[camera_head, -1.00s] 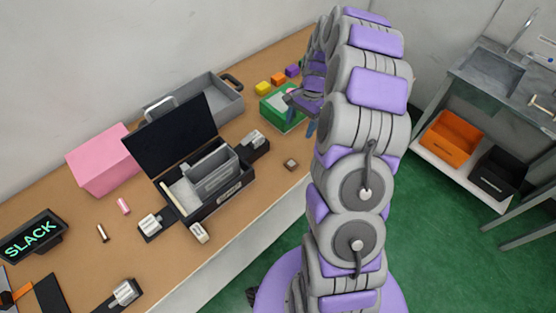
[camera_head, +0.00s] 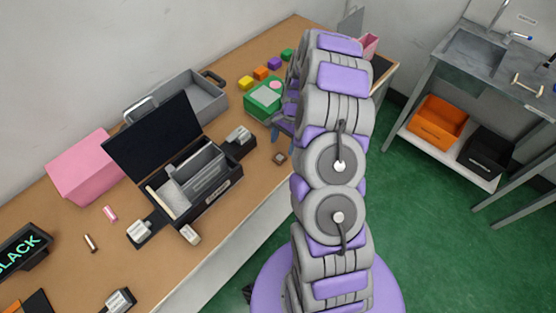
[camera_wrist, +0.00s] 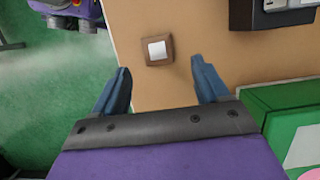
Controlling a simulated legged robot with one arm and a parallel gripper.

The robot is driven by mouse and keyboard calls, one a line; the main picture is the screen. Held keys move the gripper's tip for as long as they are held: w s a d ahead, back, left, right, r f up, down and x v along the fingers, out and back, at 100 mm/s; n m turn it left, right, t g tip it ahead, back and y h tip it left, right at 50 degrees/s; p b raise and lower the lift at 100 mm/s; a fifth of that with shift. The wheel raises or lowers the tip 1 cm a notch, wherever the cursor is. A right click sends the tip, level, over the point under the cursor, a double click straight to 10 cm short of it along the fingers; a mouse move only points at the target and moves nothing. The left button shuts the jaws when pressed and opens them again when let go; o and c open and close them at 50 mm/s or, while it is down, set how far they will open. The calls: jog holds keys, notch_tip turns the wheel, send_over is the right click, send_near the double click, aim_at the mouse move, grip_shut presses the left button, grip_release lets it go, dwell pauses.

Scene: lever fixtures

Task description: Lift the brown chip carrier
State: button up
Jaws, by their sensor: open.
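The brown chip carrier (camera_wrist: 158,50) is a small square brown frame with a pale square centre. It lies flat on the tan table close to the front edge, and it also shows in the head view (camera_head: 280,158). My gripper (camera_wrist: 165,78) is open, with its two blue fingers spread apart. In the wrist view the carrier appears beyond the fingertips, between their lines and apart from them. In the head view my gripper (camera_head: 278,128) is partly hidden by my arm, near the carrier on its far side.
A black open case (camera_head: 210,200) stands left of the carrier, with a dark fixture (camera_head: 238,143) beside it. A green box (camera_head: 262,103) stands behind my gripper. Small coloured blocks (camera_head: 260,73) lie farther back. The table's front edge is close to the carrier.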

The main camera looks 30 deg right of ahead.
aim_at(280, 157)
jog(key=shift+s+d+f, duration=0.1)
jog(key=shift+d+f, duration=0.3)
jog(key=shift+f, duration=0.2)
jog(key=f, duration=0.1)
jog(key=a+f+b, duration=0.1)
jog(key=a+f, duration=0.1)
jog(key=f, duration=0.1)
jog(key=shift+s+a, duration=0.25)
jog(key=shift+s, duration=0.05)
jog(key=shift+a, duration=0.15)
jog(key=shift+d, duration=0.35)
jog(key=shift+c, duration=0.9)
jog(key=shift+d, duration=0.25)
jog(key=c, duration=0.3)
jog(key=shift+a, duration=0.4)
jog(key=c, duration=0.6)
jog(key=shift+c, duration=0.2)
jog(key=shift+d+r, duration=0.1)
jog(key=shift+d, duration=0.1)
